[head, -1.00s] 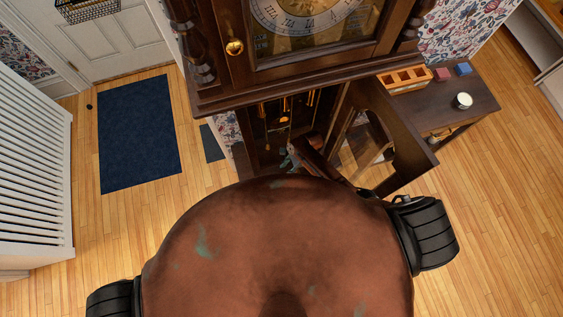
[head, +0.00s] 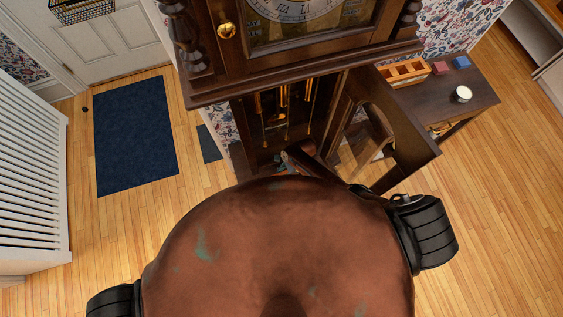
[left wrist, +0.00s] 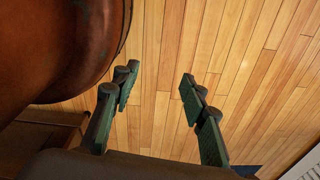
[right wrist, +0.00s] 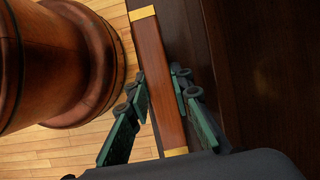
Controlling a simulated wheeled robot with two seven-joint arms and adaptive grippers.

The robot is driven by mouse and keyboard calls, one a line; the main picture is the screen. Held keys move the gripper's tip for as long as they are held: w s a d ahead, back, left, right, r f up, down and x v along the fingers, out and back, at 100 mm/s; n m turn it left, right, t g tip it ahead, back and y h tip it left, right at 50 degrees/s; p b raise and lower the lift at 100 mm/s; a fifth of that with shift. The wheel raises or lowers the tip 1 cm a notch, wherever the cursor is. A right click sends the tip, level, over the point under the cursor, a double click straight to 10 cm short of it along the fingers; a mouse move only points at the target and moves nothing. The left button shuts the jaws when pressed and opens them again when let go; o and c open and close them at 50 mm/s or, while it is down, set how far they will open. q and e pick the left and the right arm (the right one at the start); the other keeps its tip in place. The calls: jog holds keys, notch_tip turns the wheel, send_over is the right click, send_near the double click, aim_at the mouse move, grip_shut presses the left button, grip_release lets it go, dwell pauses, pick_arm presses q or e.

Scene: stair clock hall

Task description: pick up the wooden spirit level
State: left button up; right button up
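The wooden spirit level is a reddish-brown bar (right wrist: 160,85) with brass ends, running lengthwise through the middle of the right wrist view. My right gripper (right wrist: 159,84) has its green fingers on either side of the bar, closer together than the left ones, and looks shut on it around the middle. Whether the bar still rests on the dark wood behind it cannot be told. In the head view the level is not clearly visible; my own body covers much of that area. My left gripper (left wrist: 158,78) is open and empty above the plank floor.
A tall clock (head: 300,82) stands ahead, its lower door (head: 415,150) swung open to the right. A side table (head: 483,97) with a cup (head: 463,93) and small blocks is beyond it.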

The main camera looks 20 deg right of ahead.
grip_shut()
pick_arm(q)
jog(key=shift+s, duration=1.1)
jog(key=shift+w, duration=0.1)
